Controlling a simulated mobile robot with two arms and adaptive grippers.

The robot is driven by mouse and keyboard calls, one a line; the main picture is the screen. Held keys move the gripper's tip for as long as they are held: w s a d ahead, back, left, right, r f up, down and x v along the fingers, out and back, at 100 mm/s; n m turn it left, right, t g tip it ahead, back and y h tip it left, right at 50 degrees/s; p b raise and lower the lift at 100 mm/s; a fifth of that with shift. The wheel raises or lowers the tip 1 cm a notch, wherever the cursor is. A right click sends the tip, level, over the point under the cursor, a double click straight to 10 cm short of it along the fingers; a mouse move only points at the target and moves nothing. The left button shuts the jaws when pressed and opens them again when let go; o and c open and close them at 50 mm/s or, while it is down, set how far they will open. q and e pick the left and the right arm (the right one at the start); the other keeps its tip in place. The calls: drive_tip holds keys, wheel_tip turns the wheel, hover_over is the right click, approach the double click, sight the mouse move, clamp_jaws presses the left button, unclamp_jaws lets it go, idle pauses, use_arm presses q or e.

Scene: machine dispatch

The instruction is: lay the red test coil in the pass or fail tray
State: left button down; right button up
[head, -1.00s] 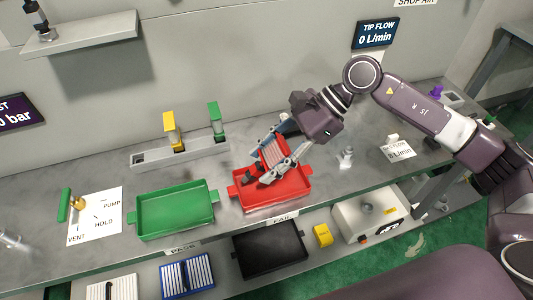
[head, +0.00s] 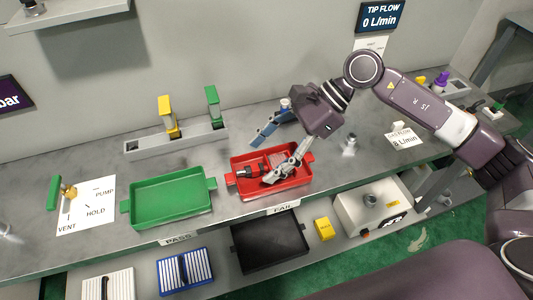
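The red fail tray (head: 303,179) sits on the bench above the FAIL label. The red test coil (head: 279,158) lies inside it, with a dark fitting at its left end; part of the coil is hidden behind a finger. My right gripper (head: 262,162) is over the tray with its fingers spread wide apart. The green pass tray (head: 170,200) stands to the left, above the PASS label, and is empty. My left gripper is not in view.
A grey rack (head: 140,149) with yellow and green pieces stands behind the trays. A black tray (head: 268,242), a yellow block (head: 324,229) and a white box (head: 371,206) are on the lower shelf. The bench between the trays is clear.

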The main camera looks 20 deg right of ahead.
idle(0.5)
drive_tip(key=shift+p+v, duration=0.35)
drive_tip(key=shift+v, duration=3.7)
